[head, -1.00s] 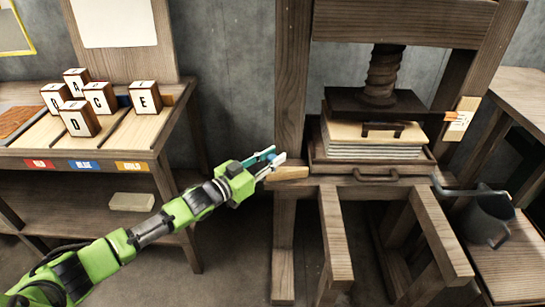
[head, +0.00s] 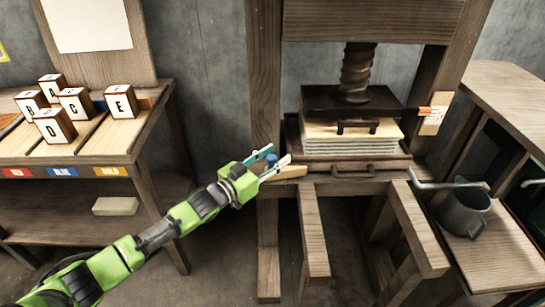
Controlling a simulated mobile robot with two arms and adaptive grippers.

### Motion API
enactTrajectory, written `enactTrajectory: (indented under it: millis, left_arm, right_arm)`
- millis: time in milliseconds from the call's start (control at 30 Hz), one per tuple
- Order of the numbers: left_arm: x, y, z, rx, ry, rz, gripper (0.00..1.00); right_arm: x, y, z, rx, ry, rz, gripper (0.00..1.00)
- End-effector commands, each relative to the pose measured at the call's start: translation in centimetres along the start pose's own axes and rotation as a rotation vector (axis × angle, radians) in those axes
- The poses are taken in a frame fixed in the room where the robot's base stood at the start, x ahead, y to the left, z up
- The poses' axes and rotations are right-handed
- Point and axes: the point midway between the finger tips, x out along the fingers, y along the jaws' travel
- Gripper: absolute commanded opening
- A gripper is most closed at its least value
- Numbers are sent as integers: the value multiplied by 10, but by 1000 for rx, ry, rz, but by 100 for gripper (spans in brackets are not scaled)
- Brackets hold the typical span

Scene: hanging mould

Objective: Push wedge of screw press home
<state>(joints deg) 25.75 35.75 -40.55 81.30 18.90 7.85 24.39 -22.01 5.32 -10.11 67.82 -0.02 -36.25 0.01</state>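The screw press stands right of centre, with a dark wooden screw (head: 357,72), a dark pressing plate (head: 350,101) and a pale stack (head: 345,140) under it. A light wooden wedge (head: 290,172) lies at the press's left post, level with the bed. My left gripper (head: 274,158) is at the wedge's outer side, its two fingers apart. A small blue piece shows between the fingers; I cannot tell what it is. The gripper partly hides the wedge's left end. At the right edge, a pale tip (head: 533,183) may be part of my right gripper, mostly out of frame.
A left bench (head: 80,155) holds several lettered blocks (head: 75,103) above coloured labels. A pale block (head: 115,206) lies on its lower shelf. A grey metal can (head: 466,210) stands on the right-hand bench. Wooden legs (head: 314,235) jut out below the press.

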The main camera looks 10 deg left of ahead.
Motion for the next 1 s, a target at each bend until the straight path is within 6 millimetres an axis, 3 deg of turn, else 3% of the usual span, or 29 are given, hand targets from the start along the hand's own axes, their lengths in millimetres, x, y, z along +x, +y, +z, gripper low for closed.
enactTrajectory:
  millis: [233,367,800,1000]
  left_arm:
    - [-3,-2,1,1,-2,-3,40]
    - [-15,-2,2,-1,-3,-3,40]
    - [-93,0,2,2,-5,0,40]
    - [-113,0,1,0,-2,0,40]
  right_arm:
    - [0,-1,0,2,0,-1,0]
    - [0,0,0,2,0,-1,0]
    - [0,0,0,1,0,0,0]
    - [0,0,0,1,0,0,0]
